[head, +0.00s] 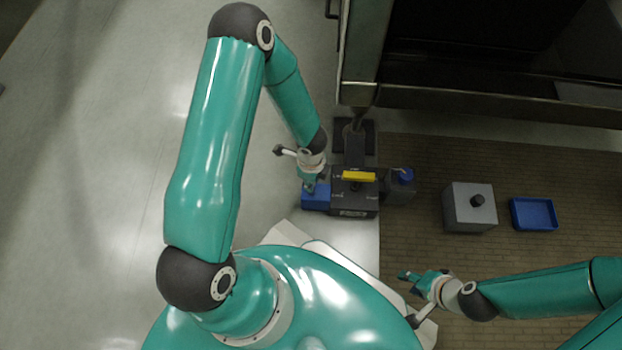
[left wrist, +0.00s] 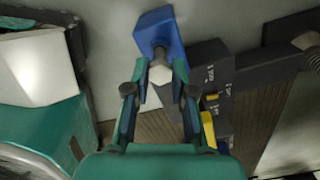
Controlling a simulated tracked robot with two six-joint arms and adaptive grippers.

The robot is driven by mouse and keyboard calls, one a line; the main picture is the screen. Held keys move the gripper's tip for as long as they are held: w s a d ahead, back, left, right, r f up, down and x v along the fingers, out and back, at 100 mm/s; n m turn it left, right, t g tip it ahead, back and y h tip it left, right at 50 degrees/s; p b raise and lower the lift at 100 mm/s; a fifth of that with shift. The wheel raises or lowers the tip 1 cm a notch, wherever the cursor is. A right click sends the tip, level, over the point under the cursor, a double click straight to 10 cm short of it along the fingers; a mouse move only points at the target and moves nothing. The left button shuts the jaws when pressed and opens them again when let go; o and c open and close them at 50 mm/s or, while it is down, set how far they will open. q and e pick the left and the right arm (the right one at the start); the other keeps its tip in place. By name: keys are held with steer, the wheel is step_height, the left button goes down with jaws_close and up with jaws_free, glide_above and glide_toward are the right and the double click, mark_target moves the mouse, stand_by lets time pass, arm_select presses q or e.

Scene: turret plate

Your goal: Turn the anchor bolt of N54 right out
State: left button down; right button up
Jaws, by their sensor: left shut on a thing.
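A dark turret unit (head: 352,203) with a yellow bar (head: 358,176) on top stands ahead of my base. A blue block (head: 315,200) sits at its left side; it also shows in the left wrist view (left wrist: 156,28). A pale, hex-shaped bolt head (left wrist: 160,74) shows at the blue block's near end. My left gripper (head: 311,186) is over this block, its fingertips (left wrist: 160,70) on either side of the bolt head and shut on it. The markings are too small to read as N54. My right gripper (head: 410,282) is open and empty, apart from the unit.
A second blue part (head: 403,175) is at the unit's right. A grey box (head: 462,214) with a black knob and an empty blue tray (head: 536,215) stand further right on the brick-patterned floor. A large dark structure (head: 470,97) fills the back. Floor at the left is clear.

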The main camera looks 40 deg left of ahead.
arm_select(q)
steer(key=shift+r, duration=0.1)
steer(key=shift+r+p, duration=2.6)
steer(key=shift+r, duration=0.85)
steer(key=shift+d, duration=0.1)
